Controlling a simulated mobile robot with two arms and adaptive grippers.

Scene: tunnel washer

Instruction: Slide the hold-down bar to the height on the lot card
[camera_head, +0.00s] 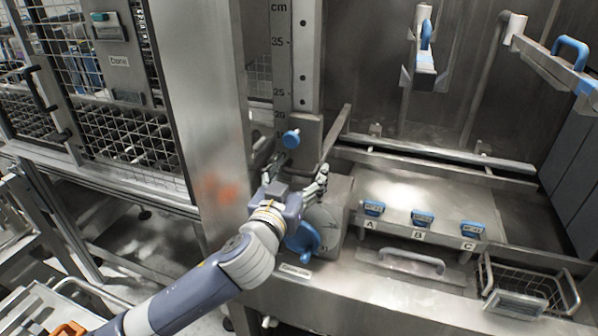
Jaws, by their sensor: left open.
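A vertical metal scale (293,65) marked in cm, with 35, 25 and 20 readable, stands at the upper middle. A metal slide block (306,135) with a blue knob (291,139) sits low on it, near the 20 mark. A grey bar (338,132) runs back from beside the block; I cannot tell for sure that it is the hold-down bar. My left gripper (298,170) is open and empty just below the blue knob, apart from it as far as I can see. No lot card is readable. My right gripper is not in view.
A blue lever (303,241) is just below my left gripper. Blue blocks over labels A (373,208), B (422,218) and C (471,229) line the ledge. A wire basket (528,285) is at lower right. A mesh cage (125,135) stands left, beyond a steel post (205,100).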

